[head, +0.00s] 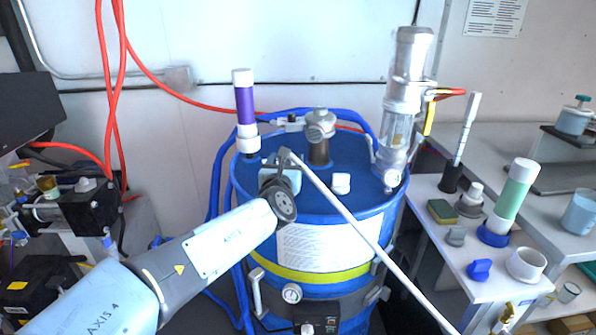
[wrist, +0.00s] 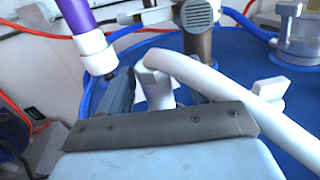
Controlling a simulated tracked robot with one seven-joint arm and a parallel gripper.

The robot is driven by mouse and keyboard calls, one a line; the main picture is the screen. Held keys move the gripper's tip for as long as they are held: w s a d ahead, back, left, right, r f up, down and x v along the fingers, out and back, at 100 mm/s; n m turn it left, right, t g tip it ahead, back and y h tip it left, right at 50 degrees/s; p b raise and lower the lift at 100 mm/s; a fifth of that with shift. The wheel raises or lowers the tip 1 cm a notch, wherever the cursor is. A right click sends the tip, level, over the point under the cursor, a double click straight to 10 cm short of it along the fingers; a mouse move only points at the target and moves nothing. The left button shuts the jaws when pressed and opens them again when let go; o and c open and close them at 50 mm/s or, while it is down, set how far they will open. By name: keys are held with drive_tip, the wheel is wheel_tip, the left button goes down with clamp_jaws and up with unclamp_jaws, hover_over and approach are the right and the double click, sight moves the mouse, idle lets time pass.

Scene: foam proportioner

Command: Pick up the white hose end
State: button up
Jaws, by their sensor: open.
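A long white hose (head: 345,215) slants from my gripper (head: 280,160) down to the lower right in the head view, in front of the blue drum (head: 365,235). In the wrist view the hose (wrist: 235,95) comes from the right, crosses over the right finger and bends down. Its white end (wrist: 157,92) shows between the two fingers of my gripper (wrist: 155,78). The jaws are open, with the left finger apart from the hose. Contact with the right finger cannot be told. The lowest part of the end is hidden behind the gripper's grey bar.
A purple tube with white ends (head: 245,110) stands upright on the drum's left. A clear cylinder with valve handles (head: 398,130) stands at its right. Blue hoses (head: 217,185) run round the drum. A side table (head: 425,190) at right holds several small fittings and a green-and-white tube (head: 512,195).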

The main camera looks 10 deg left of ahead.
drive_tip(key=shift+w+a, duration=0.35)
drive_tip(key=shift+a, duration=0.2)
drive_tip(key=shift+w+d, duration=0.1)
drive_tip(key=shift+d, duration=0.1)
drive_tip(key=shift+c, duration=0.9)
clamp_jaws()
